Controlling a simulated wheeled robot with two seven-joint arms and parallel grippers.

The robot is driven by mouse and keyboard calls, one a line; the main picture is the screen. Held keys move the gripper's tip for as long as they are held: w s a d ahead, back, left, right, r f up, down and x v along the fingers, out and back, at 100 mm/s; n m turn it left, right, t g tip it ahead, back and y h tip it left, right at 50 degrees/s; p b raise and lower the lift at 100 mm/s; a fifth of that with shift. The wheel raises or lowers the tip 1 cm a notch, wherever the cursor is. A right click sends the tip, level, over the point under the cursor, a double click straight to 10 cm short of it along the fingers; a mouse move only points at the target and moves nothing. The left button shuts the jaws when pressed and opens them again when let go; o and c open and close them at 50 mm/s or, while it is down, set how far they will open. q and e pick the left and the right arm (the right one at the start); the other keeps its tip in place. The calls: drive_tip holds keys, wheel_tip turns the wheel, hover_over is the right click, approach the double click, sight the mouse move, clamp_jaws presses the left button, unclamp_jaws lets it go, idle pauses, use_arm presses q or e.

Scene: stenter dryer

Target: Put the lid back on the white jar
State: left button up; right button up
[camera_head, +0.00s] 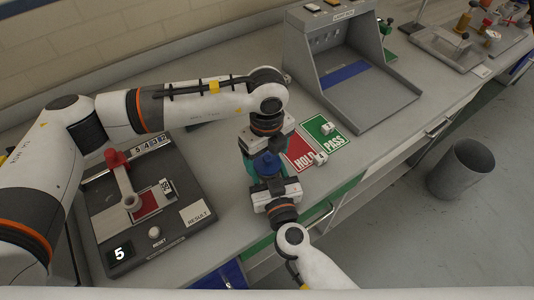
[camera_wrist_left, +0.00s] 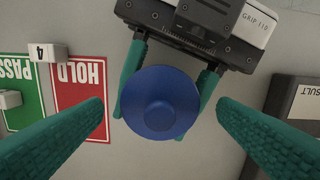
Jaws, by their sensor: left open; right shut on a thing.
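The blue round lid (camera_wrist_left: 160,102) has a raised knob on top and shows from above in the left wrist view; it also shows in the head view (camera_head: 267,164). My left gripper (camera_wrist_left: 160,110) is open above it, its teal fingers spread apart on both sides without touching it. My right gripper (camera_head: 272,180) comes in level from the front. Its teal fingers pass below the lid's rim and are shut on what appears to be the white jar. The jar's body is hidden under the lid and behind the fingers, so I cannot tell how the lid sits.
Red HOLD (camera_head: 301,151) and green PASS (camera_head: 326,133) mats with small white numbered blocks lie beside the grippers. A dark tester (camera_head: 110,232) with a red-topped lever stands left. A grey booth (camera_head: 370,100) stands behind. The bench's front edge is close; a bin (camera_head: 461,170) stands on the floor.

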use_arm(q)
wheel_tip(320, 180, up, 12)
drive_tip(key=shift+f, duration=0.15)
idle(0.3)
use_arm(e)
drive_tip(key=o, duration=1.5)
drive_tip(key=shift+c, duration=0.2)
drive_tip(key=b+v, duration=0.1)
drive_tip(key=v, duration=0.9)
drive_tip(key=shift+s+d+f, duration=0.1)
drive_tip(key=shift+s, duration=0.2)
drive_tip(key=shift+s+d, duration=0.2)
drive_tip(key=shift+s, duration=0.45)
use_arm(q)
drive_tip(key=shift+f, duration=0.65)
